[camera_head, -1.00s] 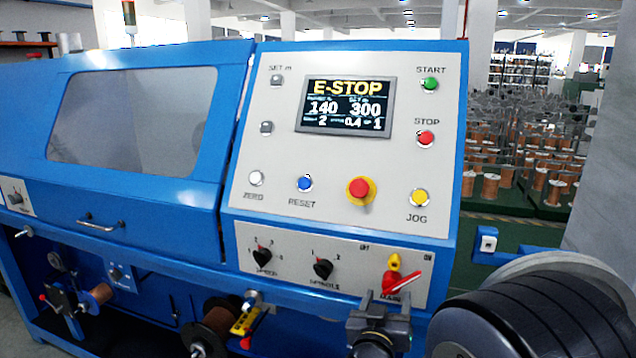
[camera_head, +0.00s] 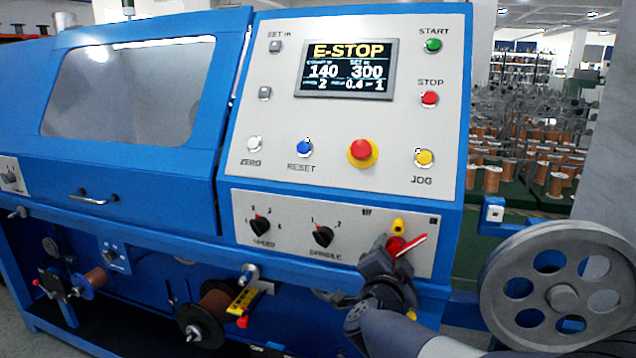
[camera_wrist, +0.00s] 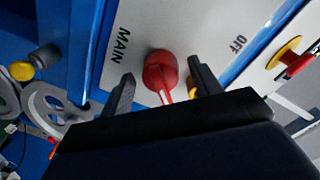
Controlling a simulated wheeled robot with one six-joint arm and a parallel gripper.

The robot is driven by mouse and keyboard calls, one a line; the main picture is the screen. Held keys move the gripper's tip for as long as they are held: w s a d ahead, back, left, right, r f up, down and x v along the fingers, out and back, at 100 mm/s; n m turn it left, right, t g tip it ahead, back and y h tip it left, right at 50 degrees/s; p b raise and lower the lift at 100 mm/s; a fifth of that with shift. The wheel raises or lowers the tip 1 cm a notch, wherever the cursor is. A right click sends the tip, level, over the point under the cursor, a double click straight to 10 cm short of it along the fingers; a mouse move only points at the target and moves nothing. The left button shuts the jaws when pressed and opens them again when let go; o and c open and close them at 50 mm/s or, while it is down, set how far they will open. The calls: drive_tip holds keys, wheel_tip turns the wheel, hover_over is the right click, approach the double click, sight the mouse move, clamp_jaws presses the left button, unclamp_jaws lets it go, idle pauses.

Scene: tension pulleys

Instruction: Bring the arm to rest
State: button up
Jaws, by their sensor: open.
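My gripper (camera_head: 384,262) is open at the lower right of the blue machine's control panel, beside the red main switch (camera_head: 403,247). In the wrist view the red switch knob (camera_wrist: 160,72) shows between the two spread fingertips of my gripper (camera_wrist: 160,78), with grey panel visible around it. I cannot tell whether a finger touches it. The switch's red handle points up and right in the head view. My arm (camera_head: 410,335) reaches in from the bottom right and hides the panel's lower edge there.
The panel screen (camera_head: 347,68) reads E-STOP. A red emergency button (camera_head: 361,150) on a yellow ring sits above the switch. A grey spoked wheel (camera_head: 500,290) stands at the right. A copper spool (camera_head: 213,312) and a yellow part (camera_head: 244,301) sit at the lower left of my gripper.

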drive_tip(key=shift+m+b, duration=0.8)
drive_tip(key=shift+m, duration=0.8)
